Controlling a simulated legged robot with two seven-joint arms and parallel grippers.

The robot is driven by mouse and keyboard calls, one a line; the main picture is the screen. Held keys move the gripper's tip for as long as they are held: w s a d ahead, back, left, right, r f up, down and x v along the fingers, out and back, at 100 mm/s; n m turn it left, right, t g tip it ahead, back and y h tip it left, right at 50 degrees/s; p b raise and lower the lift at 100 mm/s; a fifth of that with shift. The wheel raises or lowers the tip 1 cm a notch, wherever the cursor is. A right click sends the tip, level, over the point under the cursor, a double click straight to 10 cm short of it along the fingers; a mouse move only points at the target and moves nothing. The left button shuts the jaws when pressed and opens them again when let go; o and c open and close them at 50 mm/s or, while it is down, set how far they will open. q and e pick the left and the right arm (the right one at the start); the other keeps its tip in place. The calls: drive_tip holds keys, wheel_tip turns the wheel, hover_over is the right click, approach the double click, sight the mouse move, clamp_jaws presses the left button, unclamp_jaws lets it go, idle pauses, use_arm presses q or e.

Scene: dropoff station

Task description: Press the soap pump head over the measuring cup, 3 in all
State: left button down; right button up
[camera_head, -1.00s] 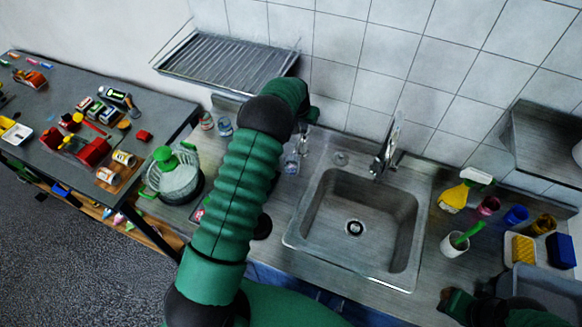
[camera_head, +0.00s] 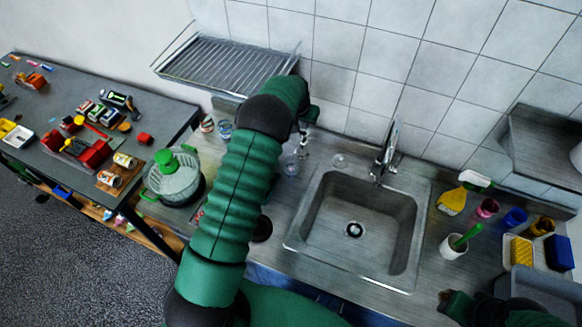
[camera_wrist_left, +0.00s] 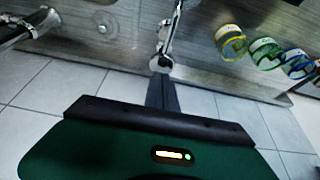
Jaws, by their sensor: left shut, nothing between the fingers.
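The soap pump (camera_head: 303,142) stands on the counter left of the sink, partly hidden by my left arm. Its shiny metal stem also shows in the left wrist view (camera_wrist_left: 168,35). A clear cup (camera_head: 291,166), seemingly the measuring cup, stands in front of the pump, close to my forearm. My left gripper (camera_head: 304,122) is shut and empty, over the pump's top. In the left wrist view its dark fingers (camera_wrist_left: 163,82) end at the pump head; whether they touch it I cannot tell. My right gripper (camera_head: 452,303) is at the lower right, its jaws unclear.
The sink (camera_head: 352,262) and faucet (camera_head: 386,152) are right of the pump. A small clear round thing (camera_head: 340,160) lies between them. A green-lidded pot (camera_head: 177,178) and jars (camera_head: 225,130) stand to the left. A wire rack (camera_head: 225,66) hangs above.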

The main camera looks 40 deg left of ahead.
sight(304, 131)
idle(0.6)
use_arm(q)
drive_tip(key=shift+f+b, duration=1.2)
drive_tip(key=shift+f, duration=0.35)
drive_tip(key=shift+r, duration=0.1)
drive_tip(key=shift+r+p, duration=0.6)
drive_tip(key=shift+r, duration=0.2)
drive_tip(key=shift+r+p, duration=0.3)
drive_tip(key=shift+r, duration=0.35)
wheel_tip(304, 131, up, 6)
drive_tip(key=p, duration=0.3)
